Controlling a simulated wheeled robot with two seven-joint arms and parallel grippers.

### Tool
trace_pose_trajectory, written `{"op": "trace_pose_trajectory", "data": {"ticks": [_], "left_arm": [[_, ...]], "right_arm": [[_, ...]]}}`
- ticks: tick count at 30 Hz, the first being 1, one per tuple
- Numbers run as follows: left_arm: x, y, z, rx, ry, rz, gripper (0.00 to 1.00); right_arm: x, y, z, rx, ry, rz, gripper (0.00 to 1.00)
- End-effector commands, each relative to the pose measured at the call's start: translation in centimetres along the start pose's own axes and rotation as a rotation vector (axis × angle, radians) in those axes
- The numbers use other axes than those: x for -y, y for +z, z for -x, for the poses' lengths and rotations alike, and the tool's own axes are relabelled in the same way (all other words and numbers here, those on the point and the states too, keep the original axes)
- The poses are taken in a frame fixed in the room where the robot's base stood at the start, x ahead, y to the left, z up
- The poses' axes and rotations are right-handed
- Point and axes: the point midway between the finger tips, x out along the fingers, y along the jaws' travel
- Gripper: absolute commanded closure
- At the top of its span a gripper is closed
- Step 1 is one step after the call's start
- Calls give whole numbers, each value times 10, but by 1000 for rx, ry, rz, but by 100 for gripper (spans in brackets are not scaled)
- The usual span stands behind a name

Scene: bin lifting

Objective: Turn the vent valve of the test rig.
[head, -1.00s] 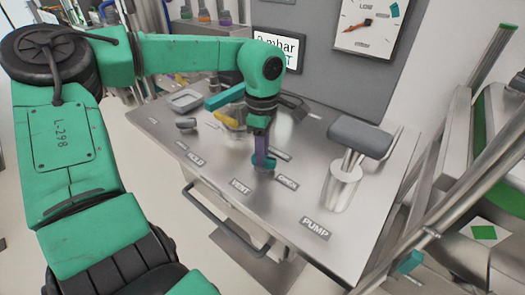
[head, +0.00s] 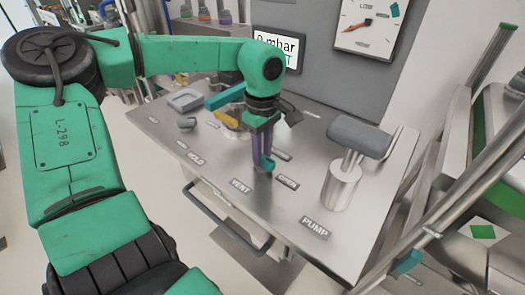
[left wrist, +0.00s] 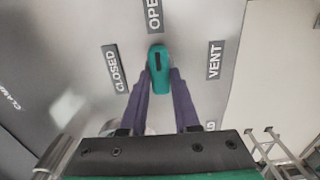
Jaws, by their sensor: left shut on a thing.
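The vent valve is a teal handle (head: 269,166) on the steel bench top of the test rig. My left gripper (head: 262,160) points down at it, with its purple fingers shut on the handle. In the left wrist view the handle (left wrist: 158,70) lies between the two fingertips, its far end pointing toward the OPEN label (left wrist: 153,15). The CLOSED label (left wrist: 113,68) is left of it and the VENT label (left wrist: 214,60) right of it. My right gripper is not in view.
A pump lever with a grey grip (head: 360,137) stands right of the valve. A yellow handle (head: 226,119), a small grey knob (head: 186,123) and a shallow tray (head: 185,101) are to the left. Behind are a display (head: 278,47) reading 0 mbar and a dial gauge (head: 368,27).

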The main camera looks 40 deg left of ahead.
Motion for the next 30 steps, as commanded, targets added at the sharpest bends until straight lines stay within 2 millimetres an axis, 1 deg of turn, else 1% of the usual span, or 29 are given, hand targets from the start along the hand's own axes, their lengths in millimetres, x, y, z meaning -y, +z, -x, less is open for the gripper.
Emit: {"op": "trace_pose_trajectory", "data": {"ticks": [1,4,5,6,7,16,19,20,23,27,30], "left_arm": [[-2,0,3,-1,9,-2,100],[-2,0,3,-1,9,-1,100],[-2,0,3,-1,9,-1,59],[-2,0,3,-1,8,-1,43],[-2,0,2,-1,8,-1,40],[-1,0,2,-1,3,0,40],[-1,0,11,-2,6,0,40],[-1,0,16,-3,6,0,40],[-2,0,41,-4,9,0,40],[-1,-1,85,-4,8,1,40],[-1,0,114,-4,8,0,40]], "right_arm": [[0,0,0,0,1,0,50],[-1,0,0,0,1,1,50],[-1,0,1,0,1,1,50],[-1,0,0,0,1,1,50],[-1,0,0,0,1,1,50],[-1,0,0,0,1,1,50],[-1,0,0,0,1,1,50],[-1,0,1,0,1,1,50],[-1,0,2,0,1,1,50],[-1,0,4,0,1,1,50],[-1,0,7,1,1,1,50]]}}
